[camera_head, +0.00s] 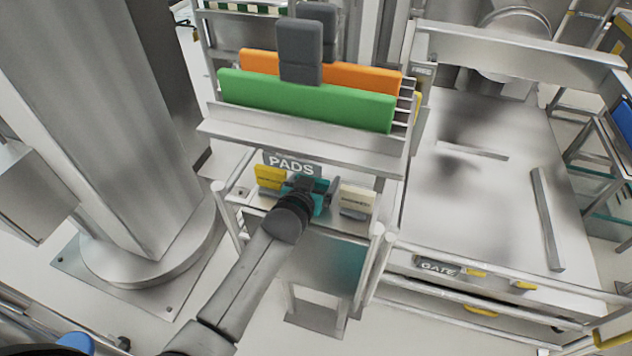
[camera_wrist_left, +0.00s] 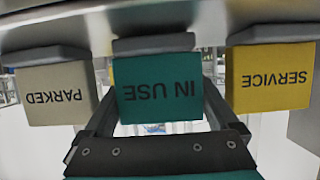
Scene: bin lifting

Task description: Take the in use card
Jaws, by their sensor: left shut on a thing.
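The teal IN USE card (camera_wrist_left: 158,88) hangs in the middle of a row of three cards, upside down in the left wrist view. It also shows in the head view as a teal patch (camera_head: 319,204), mostly hidden by my arm. My left gripper (camera_head: 312,190) is shut on this card, with one finger at each side edge. The yellow SERVICE card (camera_wrist_left: 270,78) and the cream PARKED card (camera_wrist_left: 57,94) are on either side of it, clear of the fingers. My right gripper is not in view.
The cards sit in grey holders on a small shelf below the PADS sign (camera_head: 291,165). Above are a green pad (camera_head: 305,100) and an orange pad (camera_head: 360,76) in a rack. A metal table with a GATE label (camera_head: 437,267) stands right; a thick column (camera_head: 110,120) stands left.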

